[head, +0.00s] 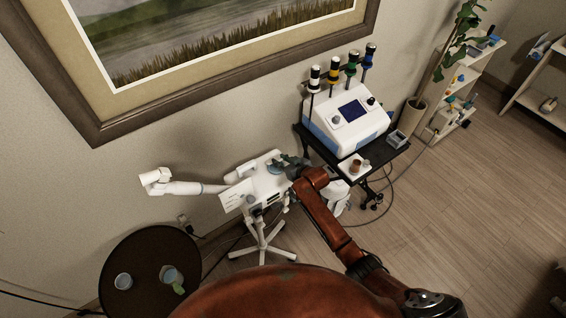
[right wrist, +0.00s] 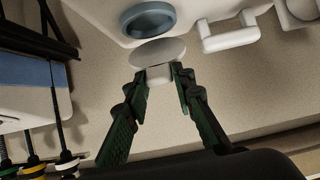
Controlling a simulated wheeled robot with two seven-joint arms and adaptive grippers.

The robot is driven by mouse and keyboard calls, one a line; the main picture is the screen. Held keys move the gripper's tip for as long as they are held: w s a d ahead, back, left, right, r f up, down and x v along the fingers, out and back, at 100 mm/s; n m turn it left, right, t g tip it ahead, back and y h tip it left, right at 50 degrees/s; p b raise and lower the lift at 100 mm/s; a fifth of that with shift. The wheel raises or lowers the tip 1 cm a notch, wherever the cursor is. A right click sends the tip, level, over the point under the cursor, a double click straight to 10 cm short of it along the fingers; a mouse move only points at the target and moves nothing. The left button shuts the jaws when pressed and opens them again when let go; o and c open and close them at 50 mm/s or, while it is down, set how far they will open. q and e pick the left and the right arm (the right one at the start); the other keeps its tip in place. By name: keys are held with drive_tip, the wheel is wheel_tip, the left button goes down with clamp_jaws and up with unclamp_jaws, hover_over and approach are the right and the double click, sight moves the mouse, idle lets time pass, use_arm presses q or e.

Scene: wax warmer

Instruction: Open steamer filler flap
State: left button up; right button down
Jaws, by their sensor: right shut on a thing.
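The white steamer (head: 262,184) stands on a wheeled stand, with its arm and nozzle (head: 156,181) reaching left. In the right wrist view, a round blue-grey filler opening (right wrist: 148,20) shows in its white body. The pale oval filler flap (right wrist: 158,52) stands beside the opening, and the opening's ring shows uncovered. My right gripper (right wrist: 159,76) has its two dark green fingers closed on the small white tab of the flap. In the head view my right gripper (head: 287,166) is over the steamer's top, and the flap is hidden or too small to tell. My left gripper is out of view.
A black cart (head: 398,155) with a white-blue machine (head: 347,124) and several upright handpieces stands right of the steamer. A round dark table (head: 145,252) with two cups is at lower left. A white handle (right wrist: 231,38) is near the flap. Wood floor at right is free.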

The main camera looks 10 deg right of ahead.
drive_tip(key=shift+w+a+r, duration=0.1)
drive_tip(key=shift+w+r, duration=0.3)
drive_tip(key=shift+r, duration=0.2)
drive_tip(key=c, duration=2.1)
unclamp_jaws()
drive_tip(key=o, duration=0.5)
drive_tip(key=shift+f, duration=0.15)
drive_tip(key=shift+s, duration=0.25)
drive_tip(key=v, duration=1.1)
drive_tip(key=shift+s+d, duration=0.2)
drive_tip(key=shift+s, duration=0.1)
